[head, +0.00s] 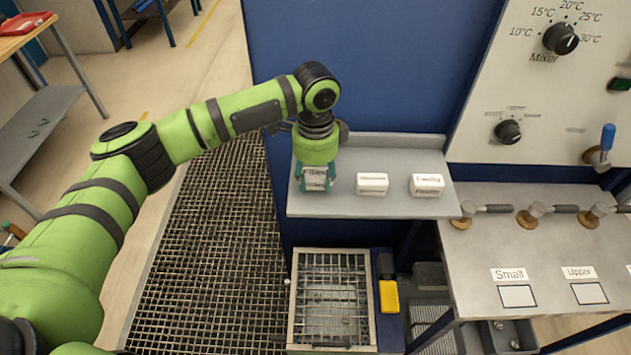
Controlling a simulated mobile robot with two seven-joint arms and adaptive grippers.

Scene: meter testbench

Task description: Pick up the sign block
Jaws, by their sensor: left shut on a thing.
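Three white sign blocks with dark lettering are at a grey shelf (335,205). My left gripper (316,184) points down at the shelf's left end and is shut on the left sign block (315,175). Its fingers cover the block's sides. I cannot tell whether that block still touches the shelf. The middle sign block (372,184) and the right sign block (426,185) stand apart to the right. My right gripper is not in view.
A panel with a Mixer knob (561,39) is at the upper right. Below it, a bench (480,250) has several valve handles and label plates marked Small and Upper. A metal grid basket (332,300) is below the shelf. Floor grating lies at left.

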